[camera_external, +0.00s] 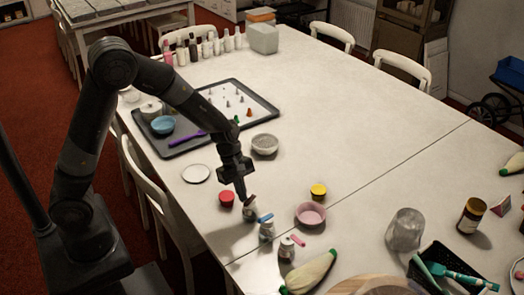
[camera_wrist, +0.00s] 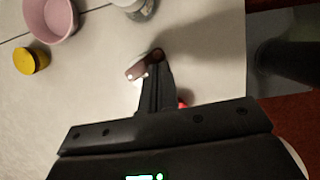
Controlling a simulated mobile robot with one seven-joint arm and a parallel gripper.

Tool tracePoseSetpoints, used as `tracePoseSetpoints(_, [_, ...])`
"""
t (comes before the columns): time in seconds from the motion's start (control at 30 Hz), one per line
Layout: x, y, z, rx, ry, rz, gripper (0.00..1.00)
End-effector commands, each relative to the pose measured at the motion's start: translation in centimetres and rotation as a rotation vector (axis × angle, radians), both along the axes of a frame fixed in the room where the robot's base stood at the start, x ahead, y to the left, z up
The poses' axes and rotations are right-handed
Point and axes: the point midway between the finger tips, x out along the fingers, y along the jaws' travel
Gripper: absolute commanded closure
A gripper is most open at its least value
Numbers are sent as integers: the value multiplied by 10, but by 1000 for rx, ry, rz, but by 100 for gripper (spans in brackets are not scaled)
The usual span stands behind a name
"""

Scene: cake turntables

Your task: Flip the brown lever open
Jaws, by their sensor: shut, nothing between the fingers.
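The brown lever (camera_external: 249,198) sits on top of a small grey-white bottle (camera_external: 250,212) near the left edge of the table. In the wrist view the brown lever (camera_wrist: 142,67) lies right at my fingertips; the bottle under it is mostly hidden. My gripper (camera_external: 241,194) points down and is shut and empty, its tips at or very close to the lever; I cannot tell if they touch. The shut fingers also show in the wrist view (camera_wrist: 155,78).
Similar bottles with a blue lever (camera_external: 265,218) and a pink lever (camera_external: 297,240) stand in front. A red cup (camera_external: 226,199) is just left of my gripper. A pink bowl (camera_external: 310,214) and yellow cup (camera_external: 318,191) stand right.

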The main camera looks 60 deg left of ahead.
Motion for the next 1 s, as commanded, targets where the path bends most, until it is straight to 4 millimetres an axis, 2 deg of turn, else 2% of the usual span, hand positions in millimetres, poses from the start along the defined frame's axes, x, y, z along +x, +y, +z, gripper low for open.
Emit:
tracePoseSetpoints(0.83, [7,-33,0,1,-2,796,100])
tracePoseSetpoints(1.0, [11,-36,0,0,0,798,100])
